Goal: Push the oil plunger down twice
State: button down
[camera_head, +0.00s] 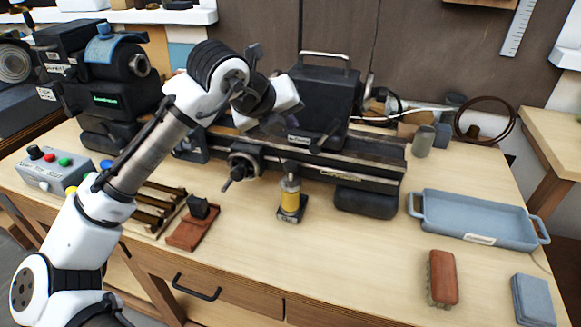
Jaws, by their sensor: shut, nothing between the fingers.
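The oil plunger (290,197) is a small yellow cylinder with a dark top knob, standing upright on a dark square base on the bench in front of the lathe.
The black lathe (375,168) runs along the back of the bench. A red-brown block (192,230) lies left of the plunger. A blue-grey tray (475,205), a brush (441,278) and a blue-grey block (533,300) lie right.

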aim_at(291, 164)
notch_tip(291, 164, down, 7)
jog(key=b, duration=0.4)
jog(key=shift+b, duration=0.35)
dwell(1.5)
jog(key=shift+f, duration=0.4)
jog(key=shift+f+b, duration=1.15)
jog(key=shift+f, duration=0.15)
dwell(1.1)
jog(key=shift+r, duration=0.1)
jog(key=shift+r+p, duration=1.35)
jog(key=shift+r, duration=0.25)
jog(key=shift+r, duration=0.15)
jog(key=shift+r+p, duration=1.95)
jog(key=shift+r, duration=0.45)
